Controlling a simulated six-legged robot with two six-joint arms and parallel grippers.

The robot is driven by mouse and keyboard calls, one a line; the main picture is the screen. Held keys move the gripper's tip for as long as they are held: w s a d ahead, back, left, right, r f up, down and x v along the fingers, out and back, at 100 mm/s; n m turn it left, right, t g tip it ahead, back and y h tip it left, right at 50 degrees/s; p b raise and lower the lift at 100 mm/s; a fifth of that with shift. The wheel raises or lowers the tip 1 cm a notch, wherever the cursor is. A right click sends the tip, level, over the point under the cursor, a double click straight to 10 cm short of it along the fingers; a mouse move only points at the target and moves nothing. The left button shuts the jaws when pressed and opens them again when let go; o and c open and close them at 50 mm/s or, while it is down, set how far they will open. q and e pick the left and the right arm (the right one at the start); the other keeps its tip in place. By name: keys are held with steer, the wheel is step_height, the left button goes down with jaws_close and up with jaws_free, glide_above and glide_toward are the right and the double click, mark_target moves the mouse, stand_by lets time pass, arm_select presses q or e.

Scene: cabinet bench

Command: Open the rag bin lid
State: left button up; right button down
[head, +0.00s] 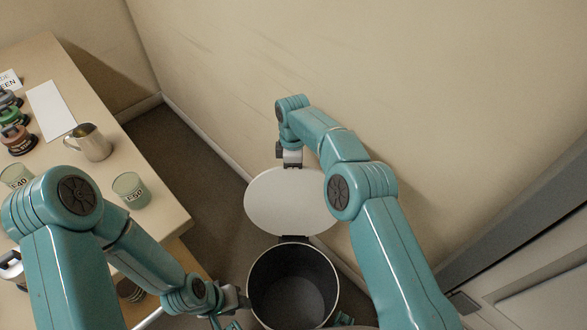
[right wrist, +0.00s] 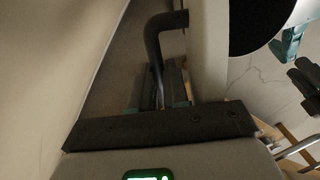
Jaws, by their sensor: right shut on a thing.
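The rag bin (head: 252,292) is a round, dark-lined container on the floor, seen from above with its mouth uncovered. Its pale round lid (head: 280,205) is swung up and back behind the mouth, joined at a dark hinge. My right gripper (head: 291,163) is at the lid's far edge. In the right wrist view, its fingers (right wrist: 162,95) are shut on the dark bent lid handle (right wrist: 155,45), beside the edge-on lid (right wrist: 207,50). My left gripper (head: 236,300) is low beside the bin's left rim; its jaws are too small and partly hidden to read.
A beige wall (head: 300,60) stands close behind the lid. A grey cabinet (head: 540,270) stands at the right.

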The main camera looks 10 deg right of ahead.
steer(key=shift+w+d+f, duration=0.25)
steer(key=shift+w, duration=0.25)
steer(key=c, duration=1.1)
jaws_free()
steer(key=shift+f, duration=0.3)
steer(key=r+p, duration=0.1)
steer(key=r, duration=0.2)
steer(key=r+p, duration=0.2)
steer(key=r, duration=0.1)
steer(key=w+r+p, duration=0.1)
steer(key=r+p, duration=0.1)
steer(key=r, duration=0.1)
steer(key=shift+s+a+r, duration=0.1)
steer(key=shift+s, duration=0.05)
